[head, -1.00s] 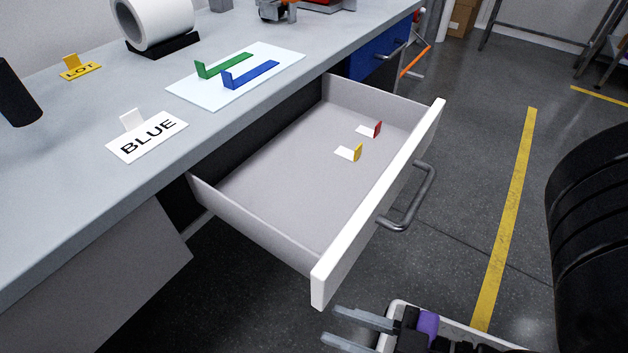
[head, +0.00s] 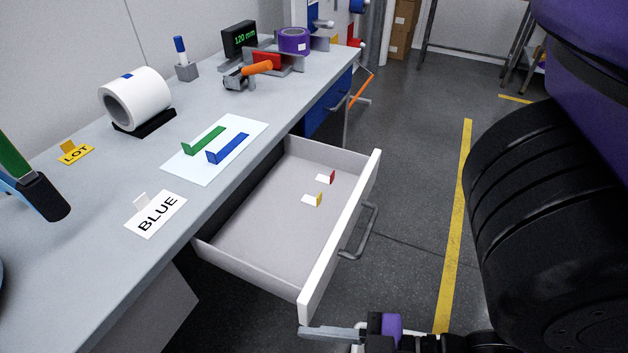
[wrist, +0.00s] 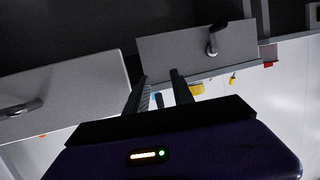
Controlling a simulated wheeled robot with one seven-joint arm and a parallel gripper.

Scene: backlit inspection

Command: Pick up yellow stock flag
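The yellow stock flag (head: 319,199) is a small yellow upright tab on a white base, lying inside the open drawer (head: 270,228). A similar red-tabbed flag (head: 332,176) lies just beyond it. My gripper (head: 302,332) is low in front of the drawer's near corner, outside the drawer and apart from the flag. In the wrist view its two fingers (wrist: 158,76) stand apart with nothing gripped between them. Small yellow pieces (wrist: 232,78) and a red piece (wrist: 268,64) show there past a panel with a handle; I cannot tell which is the flag.
The drawer's white front (head: 340,240) and its handle (head: 362,232) stand out over the floor. The grey bench (head: 75,225) carries a BLUE sign (head: 157,214), a LOT sign (head: 75,152), a pale mat (head: 250,131) with green and blue flags, and a white roll (head: 135,98).

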